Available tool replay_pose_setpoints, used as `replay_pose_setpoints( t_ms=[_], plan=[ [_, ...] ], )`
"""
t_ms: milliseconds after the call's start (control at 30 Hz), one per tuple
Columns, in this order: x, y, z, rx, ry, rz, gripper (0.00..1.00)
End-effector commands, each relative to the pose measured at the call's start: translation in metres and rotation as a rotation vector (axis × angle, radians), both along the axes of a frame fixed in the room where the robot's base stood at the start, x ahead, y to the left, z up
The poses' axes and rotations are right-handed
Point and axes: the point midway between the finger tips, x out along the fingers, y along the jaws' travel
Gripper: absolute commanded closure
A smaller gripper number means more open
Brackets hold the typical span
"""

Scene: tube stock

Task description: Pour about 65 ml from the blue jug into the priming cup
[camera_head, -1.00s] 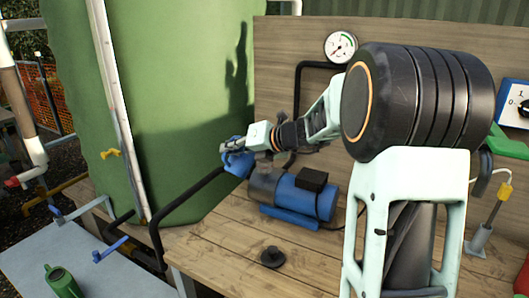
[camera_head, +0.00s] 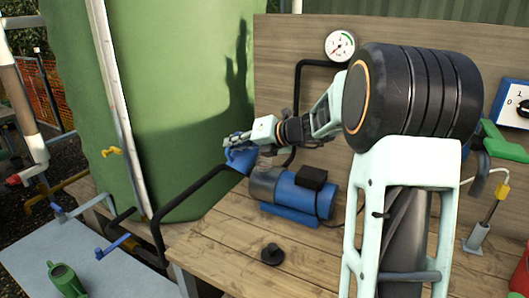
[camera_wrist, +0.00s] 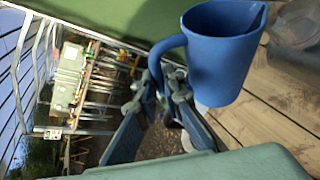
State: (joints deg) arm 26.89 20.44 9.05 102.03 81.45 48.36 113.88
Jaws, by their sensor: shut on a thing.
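The blue jug (camera_head: 241,160) is held in the air in front of the green tank, just up and left of the clear priming cup (camera_head: 265,163) on the pump. In the wrist view the jug (camera_wrist: 222,60) shows its handle toward my gripper and its spout toward the upper right. It looks tilted in the head view. My gripper (camera_head: 232,139) is shut on the jug's handle, and its fingers (camera_wrist: 163,88) show there in the wrist view. A clear round vessel, seemingly the cup (camera_wrist: 298,24), lies beyond the spout. I see no stream, and the liquid level is hidden.
The blue pump (camera_head: 292,195) stands on the wooden bench (camera_head: 225,245). A black pipe (camera_head: 190,192) runs by the tank (camera_head: 180,90). A black cap (camera_head: 272,254) lies in front on clear planks.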

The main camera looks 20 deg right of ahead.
Motion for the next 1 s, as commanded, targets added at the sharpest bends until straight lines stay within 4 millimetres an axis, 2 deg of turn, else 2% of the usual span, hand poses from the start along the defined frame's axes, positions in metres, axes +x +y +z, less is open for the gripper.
replay_pose_setpoints(
  t_ms=[1000],
  plan=[
    [0.006, -0.012, 0.013, 0.079, 0.044, -0.001, 1.0]
  ],
)
